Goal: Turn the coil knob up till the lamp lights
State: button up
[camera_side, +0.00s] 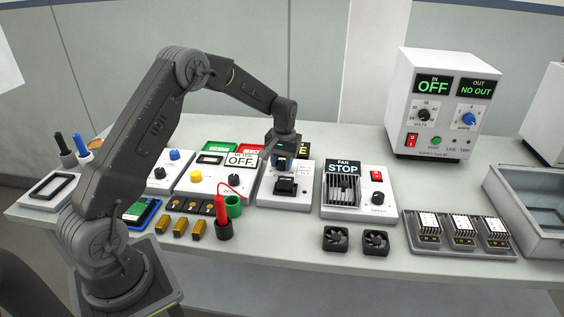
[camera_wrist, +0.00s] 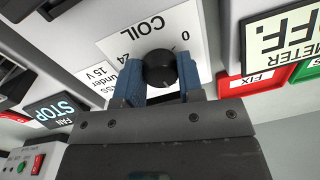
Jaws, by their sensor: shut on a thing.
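The black coil knob (camera_wrist: 159,66) sits on a white plate (camera_wrist: 190,30) printed "COIL", with "0" and "24" marks, in the wrist view. My gripper (camera_wrist: 158,82) has its two blue fingers on either side of the knob and is shut on it. In the side view my gripper (camera_side: 282,162) points down at the coil unit (camera_side: 272,193), and the knob is hidden there. A black part (camera_side: 286,186) shows on the unit's front. A yellow-lettered sign behind my gripper is mostly covered. I cannot make out the lamp or whether it is lit.
The fan unit (camera_side: 375,205) reading "STOP" stands close on the right, and the meter unit (camera_side: 198,186) reading "OFF" on the left. The supply (camera_side: 440,104) reads "OFF" and "NO OUT".

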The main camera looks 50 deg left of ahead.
aim_at(284, 163)
dwell(0.4)
jog(key=o, duration=0.9)
jog(key=r, duration=1.4)
jog(key=shift+w+d, duration=0.2)
jog(key=shift+d, duration=0.1)
